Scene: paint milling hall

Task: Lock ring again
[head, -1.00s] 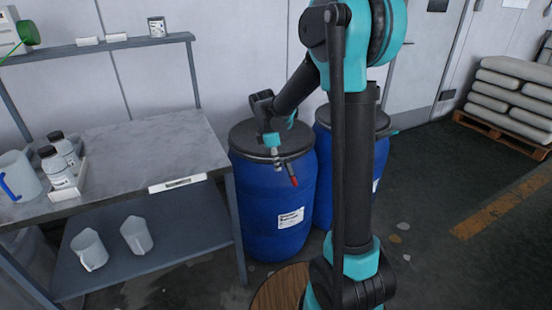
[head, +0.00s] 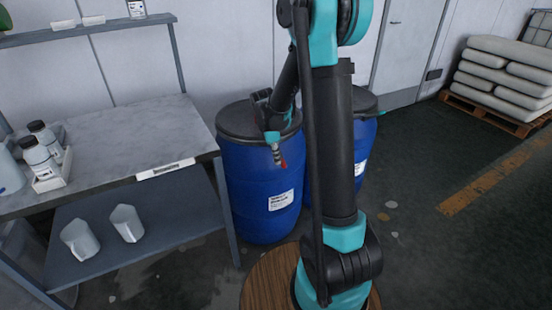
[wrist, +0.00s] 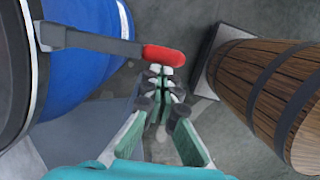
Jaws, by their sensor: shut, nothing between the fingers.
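The nearer blue drum (head: 255,185) has a dark lid (head: 235,120) with a grey lock ring around its rim. The ring's lever (wrist: 90,40) ends in a red grip (wrist: 163,56); in the wrist view it sticks out from the drum to the right. The red grip also shows small in the head view (head: 284,164). My gripper (wrist: 161,76) is shut and empty. Its fingertips are right at the red grip, just below it in the wrist view; I cannot tell if they touch. Most of the ring is out of view or hidden.
A second blue drum (head: 366,135) stands right behind, partly hidden by my arm. A grey-topped bench (head: 120,135) with bottles is left of the drum; jugs (head: 127,222) sit on its lower shelf. A pallet of sacks (head: 495,75) is far right. Floor between is clear.

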